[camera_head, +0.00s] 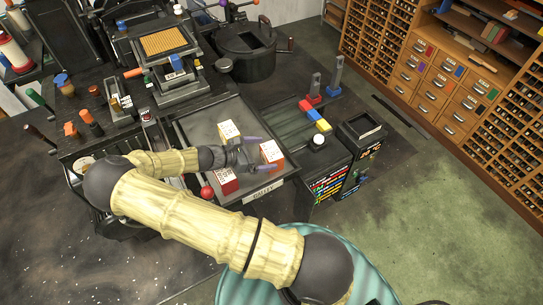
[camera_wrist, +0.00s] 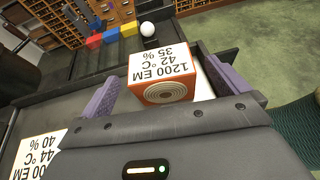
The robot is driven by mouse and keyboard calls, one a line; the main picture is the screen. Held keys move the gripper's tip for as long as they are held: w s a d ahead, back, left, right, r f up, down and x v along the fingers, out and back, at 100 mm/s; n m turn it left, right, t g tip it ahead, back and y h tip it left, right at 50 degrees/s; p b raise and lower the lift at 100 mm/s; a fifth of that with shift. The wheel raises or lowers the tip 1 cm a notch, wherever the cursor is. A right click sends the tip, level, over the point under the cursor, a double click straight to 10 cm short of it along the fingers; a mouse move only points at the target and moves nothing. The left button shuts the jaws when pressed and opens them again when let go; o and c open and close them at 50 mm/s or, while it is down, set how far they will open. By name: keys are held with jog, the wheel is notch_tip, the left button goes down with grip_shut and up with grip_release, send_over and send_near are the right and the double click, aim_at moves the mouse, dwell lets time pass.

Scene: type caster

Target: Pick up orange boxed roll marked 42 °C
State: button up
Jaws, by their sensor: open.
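The orange boxed roll (camera_wrist: 160,91) has a white top printed "1200 EM, 42 °C, 35 %", upside down in the wrist view, and pale rings on its near end. In the head view the orange box (camera_head: 272,153) sits at the right side of the grey tray. My gripper (camera_wrist: 162,74) is open, with one purple finger on each side of the box. My gripper also shows at the box in the head view (camera_head: 259,154).
A yellow-sided box (camera_head: 228,131) and a red-sided box (camera_head: 225,181) stand in the tray (camera_head: 195,125) nearby. A label reading 44 °C, 40 % (camera_wrist: 38,155) lies left of my gripper. A white ball (camera_head: 319,140) and coloured blocks (camera_head: 314,114) are beyond the tray.

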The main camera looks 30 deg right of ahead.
aim_at(276, 152)
jog(key=p+x, duration=0.1)
jog(key=x, duration=0.4)
jog(key=shift+d+f, duration=0.15)
jog(key=shift+d, duration=0.25)
jog(key=c, duration=1.1)
notch_tip(276, 152, up, 10)
jog(key=shift+r+b, duration=0.1)
jog(key=shift+b, duration=0.65)
